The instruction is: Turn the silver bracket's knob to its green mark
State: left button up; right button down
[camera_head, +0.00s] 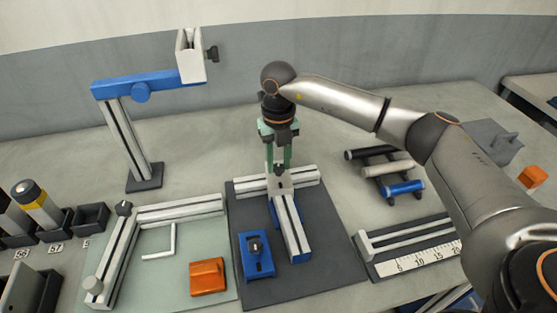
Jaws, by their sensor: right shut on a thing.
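My right gripper (279,166) comes down from above at the middle of the table. Its green fingers are shut on the dark knob (279,170) of the silver bracket (280,187). The bracket sits at the joint of light aluminium profiles on a dark grey mat. The fingers hide part of the knob, and I cannot make out a green mark or the knob's angle. My left gripper is not in view.
A blue bracket (257,263) with its own dark knob lies on the dark mat (330,270), left of the front profile. An orange block (208,276) and an L-shaped key (162,243) lie on the green mat. Rollers (389,168) and a ruler (420,257) are at right.

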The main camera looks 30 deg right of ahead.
aim_at(278, 167)
dwell(0.3)
jog(key=c, duration=0.5)
grip_release()
notch_tip(278, 167, up, 13)
jog(key=shift+f+b, duration=0.15)
jog(key=shift+b, duration=0.35)
